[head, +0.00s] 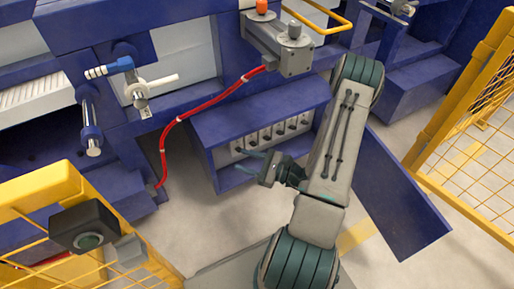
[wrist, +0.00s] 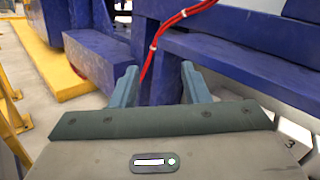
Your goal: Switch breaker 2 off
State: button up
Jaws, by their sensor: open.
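A row of several breakers (head: 272,136) sits inside an open blue cabinet (head: 203,128) low in the middle of the head view. I see small dark switches on a pale panel.
The cabinet door (head: 395,195) hangs open at the right, behind my arm. A red hose (head: 190,112) runs left of the cabinet and crosses the wrist view. Yellow mesh fences (head: 480,120) stand at the right and lower left. Grey floor lies clear below the cabinet.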

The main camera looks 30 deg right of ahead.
jog(key=d+f+m+t+h, duration=0.4)
jog(key=d+f+m+h, duration=0.1)
jog(key=m+h, duration=0.6)
jog(key=h, duration=0.2)
send_near(253, 144)
jog(key=w+f+b, duration=0.1)
jog(key=w+b, duration=0.2)
jog(key=w, duration=0.4)
jog(key=shift+w+d+t, duration=0.25)
jog(key=shift+t, duration=0.15)
jog(key=shift+f, duration=0.15)
grip_shut()
